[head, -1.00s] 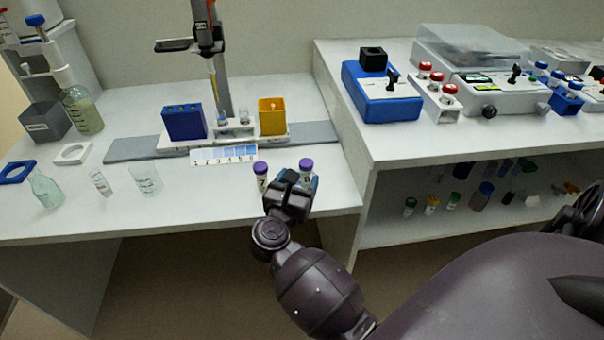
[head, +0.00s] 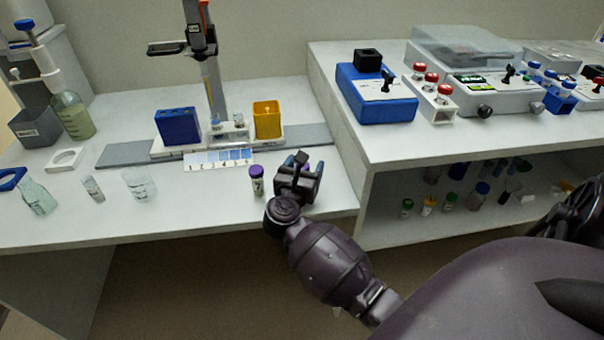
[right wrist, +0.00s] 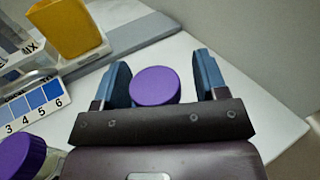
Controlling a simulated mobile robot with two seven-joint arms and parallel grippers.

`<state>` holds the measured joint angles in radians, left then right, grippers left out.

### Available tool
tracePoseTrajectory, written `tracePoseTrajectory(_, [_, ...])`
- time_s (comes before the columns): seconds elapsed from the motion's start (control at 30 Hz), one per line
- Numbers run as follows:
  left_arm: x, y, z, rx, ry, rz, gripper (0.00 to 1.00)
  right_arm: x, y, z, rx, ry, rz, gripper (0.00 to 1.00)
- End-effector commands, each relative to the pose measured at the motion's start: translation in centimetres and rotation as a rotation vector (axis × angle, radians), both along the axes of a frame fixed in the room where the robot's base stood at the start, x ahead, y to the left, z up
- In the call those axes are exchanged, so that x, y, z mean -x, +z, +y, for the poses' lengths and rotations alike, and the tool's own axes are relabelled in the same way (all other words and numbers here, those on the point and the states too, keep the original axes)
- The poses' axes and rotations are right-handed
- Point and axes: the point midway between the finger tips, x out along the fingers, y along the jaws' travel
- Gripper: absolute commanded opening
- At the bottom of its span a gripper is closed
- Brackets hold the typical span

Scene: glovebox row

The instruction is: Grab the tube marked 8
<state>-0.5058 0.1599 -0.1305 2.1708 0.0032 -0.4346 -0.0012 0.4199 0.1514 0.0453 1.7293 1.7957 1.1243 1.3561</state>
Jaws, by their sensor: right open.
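Two purple-capped tubes stand on the left bench near its front right corner. One tube (head: 257,180) stands clear to the left of my right gripper (head: 304,165); its cap (right wrist: 20,156) also shows at the lower left in the right wrist view. The other tube's purple cap (right wrist: 155,85) lies between the open blue fingers in the right wrist view, nearer the left finger, with a gap to the right one. In the head view this tube is mostly hidden behind the gripper. I cannot read the number on either tube. My left gripper is not in view.
A numbered colour strip (head: 218,160), a blue block (head: 179,126) and a yellow container (head: 267,119) stand behind the tubes. Glassware, including a beaker (head: 139,184), stands to the left. A raised bench (head: 430,136) with a shelf adjoins on the right.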

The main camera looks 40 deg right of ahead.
Motion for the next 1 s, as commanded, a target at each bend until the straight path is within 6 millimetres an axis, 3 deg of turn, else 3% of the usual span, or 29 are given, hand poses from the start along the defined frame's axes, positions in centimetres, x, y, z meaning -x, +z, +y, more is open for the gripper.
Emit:
tracePoseTrajectory(0.03, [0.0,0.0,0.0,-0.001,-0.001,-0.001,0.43,0.0,0.0,0.0,0.0,0.0,0.0,0.63])
tracePoseTrajectory(0.37, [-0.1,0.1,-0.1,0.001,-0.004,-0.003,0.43,0.0,0.0,0.0,0.0,0.0,0.0,0.13])
tracePoseTrajectory(0.73, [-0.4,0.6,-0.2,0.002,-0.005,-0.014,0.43,0.0,1.1,0.1,-0.001,-0.001,-0.004,0.13])
tracePoseTrajectory(0.87, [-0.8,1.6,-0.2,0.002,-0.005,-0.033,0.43,0.0,3.4,0.1,-0.003,-0.001,-0.01,0.13])
tracePoseTrajectory(1.0, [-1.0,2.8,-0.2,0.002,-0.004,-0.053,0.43,0.0,7.0,0.1,-0.003,-0.001,-0.016,0.13])
